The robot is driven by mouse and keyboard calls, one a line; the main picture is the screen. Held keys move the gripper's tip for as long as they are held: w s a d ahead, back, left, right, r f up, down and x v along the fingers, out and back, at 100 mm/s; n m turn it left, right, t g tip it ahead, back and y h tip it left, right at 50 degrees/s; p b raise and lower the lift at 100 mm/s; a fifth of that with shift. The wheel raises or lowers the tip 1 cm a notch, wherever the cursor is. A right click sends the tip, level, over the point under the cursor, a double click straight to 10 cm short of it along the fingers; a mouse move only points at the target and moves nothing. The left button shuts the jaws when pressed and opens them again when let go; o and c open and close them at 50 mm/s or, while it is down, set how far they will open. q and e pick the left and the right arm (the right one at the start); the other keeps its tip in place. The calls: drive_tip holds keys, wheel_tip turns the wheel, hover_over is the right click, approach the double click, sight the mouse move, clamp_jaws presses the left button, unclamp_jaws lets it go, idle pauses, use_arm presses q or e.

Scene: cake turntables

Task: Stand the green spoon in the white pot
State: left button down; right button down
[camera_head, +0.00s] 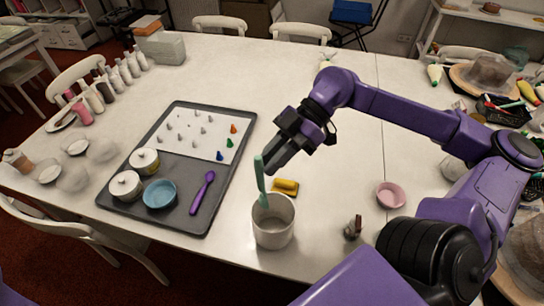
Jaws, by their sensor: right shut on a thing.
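The green spoon (260,178) is held nearly upright by my right gripper (269,164). Its lower end reaches the opening of the white pot (273,230), which stands on the table near the front middle. I cannot tell whether the spoon touches the pot's inside. My left gripper is not in view.
A yellow object (286,187) lies just behind the pot. A dark tray (132,212) on the left holds a blue bowl (160,194), a purple spoon (203,192) and two lidded jars. A pink bowl (390,195) and a small figure (353,228) are to the right.

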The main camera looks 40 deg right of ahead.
wheel_tip(320, 180, down, 14)
drive_tip(key=b, duration=0.6)
idle(0.5)
drive_tip(key=shift+r, duration=0.1)
drive_tip(key=c, duration=0.9)
unclamp_jaws()
drive_tip(key=shift+c, duration=0.2)
drive_tip(key=b+v, duration=0.1)
drive_tip(key=v, duration=0.9)
drive_tip(key=shift+d+r+b, duration=0.2)
drive_tip(key=shift+b, duration=0.15)
